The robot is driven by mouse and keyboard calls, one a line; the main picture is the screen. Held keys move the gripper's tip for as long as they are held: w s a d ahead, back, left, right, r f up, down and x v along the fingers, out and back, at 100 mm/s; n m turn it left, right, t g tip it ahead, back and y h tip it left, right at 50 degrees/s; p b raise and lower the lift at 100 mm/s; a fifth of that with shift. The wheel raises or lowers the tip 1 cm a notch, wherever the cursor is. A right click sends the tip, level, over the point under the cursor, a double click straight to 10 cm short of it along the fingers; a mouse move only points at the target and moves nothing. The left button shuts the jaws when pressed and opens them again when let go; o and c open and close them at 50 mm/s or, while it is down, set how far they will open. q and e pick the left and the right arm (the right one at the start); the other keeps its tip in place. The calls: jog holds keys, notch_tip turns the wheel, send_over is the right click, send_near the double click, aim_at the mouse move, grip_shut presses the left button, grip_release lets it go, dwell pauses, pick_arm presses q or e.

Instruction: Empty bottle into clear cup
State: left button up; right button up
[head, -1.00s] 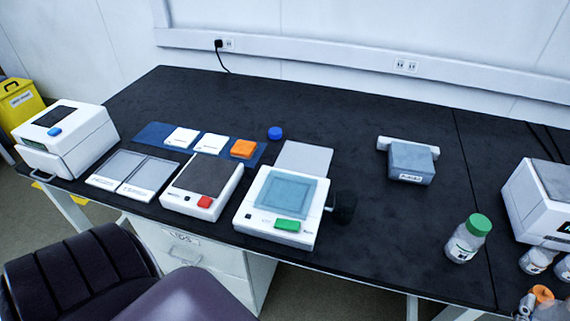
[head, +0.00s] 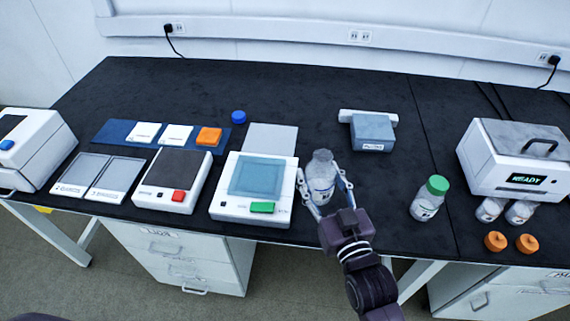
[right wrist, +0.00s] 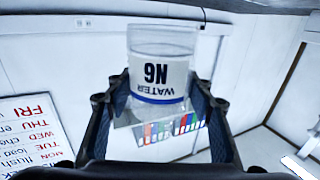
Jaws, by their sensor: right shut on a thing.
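A clear, capless bottle (head: 321,178) with a white label stands upright in the jaws of my right gripper (head: 325,191), which is shut on its sides. It also shows in the right wrist view (right wrist: 161,65), its WATER label upside down. Its contents are hard to tell. I cannot tell whether this dish is the clear cup. My left gripper is not in view.
A green-capped bottle (head: 428,200) stands to the right, before a white READY machine (head: 512,150). A grey block (head: 373,131) lies behind. A blue cap (head: 238,117) lies near the grey mat (head: 270,138). The black bench (head: 330,90) is clear at the back.

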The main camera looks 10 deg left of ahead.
jog(key=w+a+f+m+g+y+p, duration=0.1)
jog(key=w+a+f+g+y+p, duration=0.1)
jog(key=a, duration=0.4)
jog(key=w+y+p, duration=0.1)
jog(key=w, duration=0.1)
jog(key=shift+w+a+f+m+g, duration=0.3)
jog(key=shift+a, duration=0.1)
jog(key=shift+w+d+m+p, duration=0.1)
jog(key=shift+d+m+p, duration=0.05)
jog(key=shift+m+p, duration=0.3)
jog(key=shift+m, duration=0.55)
